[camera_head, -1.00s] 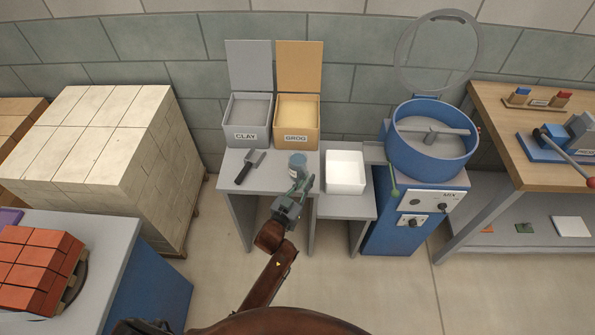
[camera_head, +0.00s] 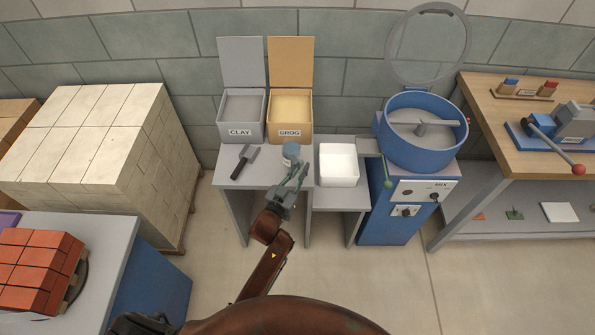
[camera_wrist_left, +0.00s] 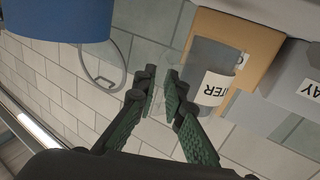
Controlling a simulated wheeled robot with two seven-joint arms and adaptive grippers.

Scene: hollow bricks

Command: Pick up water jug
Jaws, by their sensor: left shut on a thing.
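The water jug (camera_head: 291,153) is a small grey-blue cylinder at the front of the grey table, below the grog bin. In the left wrist view the jug (camera_wrist_left: 207,68) is grey with a white label, part of the word WATER showing. My left gripper (camera_head: 299,174) reaches it from the front. In the wrist view its green-padded fingers (camera_wrist_left: 162,82) are shut at the near side of the jug, on its see-through handle. Whether the jug's base clears the table is hard to tell. My right gripper is out of view.
A trowel (camera_head: 245,160) lies left of the jug. The clay bin (camera_head: 241,131) and grog bin (camera_head: 290,131) stand behind. A white container (camera_head: 339,168) and blue mixer (camera_head: 420,155) stand to the right. Pale blocks (camera_head: 85,140) are stacked at left.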

